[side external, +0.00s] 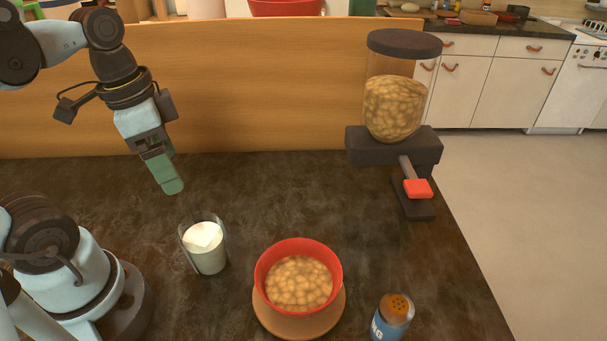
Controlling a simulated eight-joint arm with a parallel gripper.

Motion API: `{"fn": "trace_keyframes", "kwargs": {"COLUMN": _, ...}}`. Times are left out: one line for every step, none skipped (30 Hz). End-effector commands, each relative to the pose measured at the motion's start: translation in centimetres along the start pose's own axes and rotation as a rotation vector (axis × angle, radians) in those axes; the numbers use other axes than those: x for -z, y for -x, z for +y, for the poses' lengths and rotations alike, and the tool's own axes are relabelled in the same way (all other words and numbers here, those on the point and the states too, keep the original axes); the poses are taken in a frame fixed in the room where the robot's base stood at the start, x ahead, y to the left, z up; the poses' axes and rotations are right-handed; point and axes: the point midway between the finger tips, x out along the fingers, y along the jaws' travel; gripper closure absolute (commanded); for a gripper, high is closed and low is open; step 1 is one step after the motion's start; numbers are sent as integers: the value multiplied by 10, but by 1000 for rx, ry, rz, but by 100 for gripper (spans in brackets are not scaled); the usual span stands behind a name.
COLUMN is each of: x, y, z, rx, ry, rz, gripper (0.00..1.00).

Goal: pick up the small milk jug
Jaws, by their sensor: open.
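The small milk jug (207,255) is a clear vessel with white milk in it. It stands upright on the dark counter, left of the red bowl. My gripper (171,184), with green fingers, is above the counter, up and to the left of the jug and apart from it. It is open and nothing shows between its fingers. The fingers overlap from this side, so the gap between them is hidden.
A red bowl (297,252) of beige pieces sits on a round brown board (268,318). A shaker (392,315) stands at the front right. A dispenser (392,110) with a red lever stands at the back right. A wooden panel (250,85) closes the back. Counter between jug and dispenser is clear.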

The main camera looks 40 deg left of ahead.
Motion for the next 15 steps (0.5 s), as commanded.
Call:
{"fn": "trace_keyframes", "kwargs": {"x": 0, "y": -6, "z": 0, "rx": -1, "ry": -1, "rz": 0, "gripper": 12}}
{"fn": "trace_keyframes", "kwargs": {"x": 0, "y": -10, "z": 0, "rx": 0, "ry": -1, "rz": 0, "gripper": 12}}
{"fn": "trace_keyframes", "kwargs": {"x": 0, "y": -16, "z": 0, "rx": 0, "ry": -1, "rz": 1, "gripper": 12}}
{"fn": "trace_keyframes", "kwargs": {"x": 0, "y": -20, "z": 0, "rx": 0, "ry": 0, "rz": 1, "gripper": 12}}
{"fn": "trace_keyframes", "kwargs": {"x": 1, "y": -24, "z": 0, "rx": 1, "ry": 0, "rz": 1, "gripper": 12}}
{"fn": "trace_keyframes", "kwargs": {"x": 1, "y": -29, "z": 0, "rx": 1, "ry": 0, "rz": 2, "gripper": 12}}
{"fn": "trace_keyframes", "kwargs": {"x": 1, "y": -33, "z": 0, "rx": 1, "ry": -1, "rz": 2, "gripper": 12}}
{"fn": "trace_keyframes", "kwargs": {"x": 1, "y": -37, "z": 0, "rx": 1, "ry": -1, "rz": 2, "gripper": 12}}
{"fn": "trace_keyframes", "kwargs": {"x": 1, "y": -42, "z": 0, "rx": 1, "ry": -1, "rz": 2, "gripper": 12}}
{"fn": "trace_keyframes", "kwargs": {"x": 1, "y": -46, "z": 0, "rx": 1, "ry": -1, "rz": 2, "gripper": 12}}
{"fn": "trace_keyframes", "kwargs": {"x": 1, "y": -49, "z": 0, "rx": 1, "ry": 0, "rz": 2, "gripper": 12}}
{"fn": "trace_keyframes", "kwargs": {"x": 1, "y": -52, "z": 0, "rx": 1, "ry": 0, "rz": 2, "gripper": 12}}
{"fn": "trace_keyframes", "kwargs": {"x": 1, "y": -54, "z": 0, "rx": 1, "ry": 0, "rz": 2, "gripper": 12}}
{"fn": "trace_keyframes", "kwargs": {"x": 1, "y": -57, "z": 0, "rx": 2, "ry": 1, "rz": 2, "gripper": 12}}
{"fn": "trace_keyframes", "kwargs": {"x": 1, "y": -59, "z": 0, "rx": 2, "ry": 1, "rz": 3, "gripper": 12}}
